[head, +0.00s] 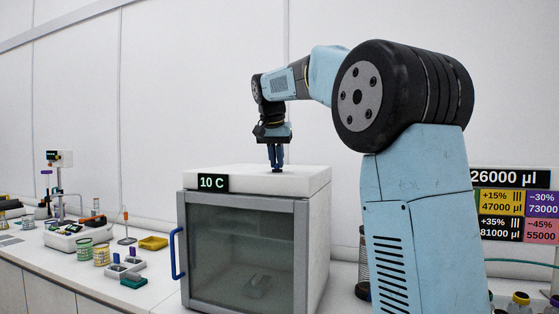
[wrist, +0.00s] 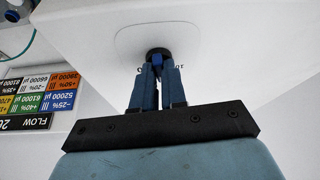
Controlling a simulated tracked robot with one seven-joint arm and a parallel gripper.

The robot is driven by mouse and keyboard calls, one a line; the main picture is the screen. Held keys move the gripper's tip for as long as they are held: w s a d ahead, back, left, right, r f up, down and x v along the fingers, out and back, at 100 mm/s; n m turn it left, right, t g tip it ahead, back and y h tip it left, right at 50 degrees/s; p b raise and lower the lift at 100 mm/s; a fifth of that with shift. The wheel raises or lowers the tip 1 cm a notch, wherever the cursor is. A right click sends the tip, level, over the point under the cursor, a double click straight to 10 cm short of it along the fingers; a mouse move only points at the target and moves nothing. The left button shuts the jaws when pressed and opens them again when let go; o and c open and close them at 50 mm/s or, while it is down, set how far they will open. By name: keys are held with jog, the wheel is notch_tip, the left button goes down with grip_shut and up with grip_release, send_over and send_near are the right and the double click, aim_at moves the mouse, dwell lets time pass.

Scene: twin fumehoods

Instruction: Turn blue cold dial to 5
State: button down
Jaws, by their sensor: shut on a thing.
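The blue cold dial (wrist: 157,61) sits on a dark round base on the white top of the cold box (head: 318,182). In the wrist view its blue part shows between my fingertips. My gripper (head: 275,166) points straight down onto the box top, and its blue fingers are shut on the dial, which they hide in the head view. The wrist view also shows my gripper (wrist: 158,72) closed around it. The display (head: 213,183) on the box's front edge reads 10 C. The dial's markings are mostly covered and too small to read.
The box has a closed glass door with a blue handle (head: 177,253). A dark object lies inside. A colored volume board (head: 512,204) stands at the right.

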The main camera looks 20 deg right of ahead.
jog(key=shift+m, duration=0.5)
jog(key=c, duration=1.2)
grip_release()
jog(key=v, duration=1.3)
jog(key=shift+w+a+r, duration=0.15)
jog(key=shift+a+r, duration=0.15)
jog(key=shift+a, duration=0.1)
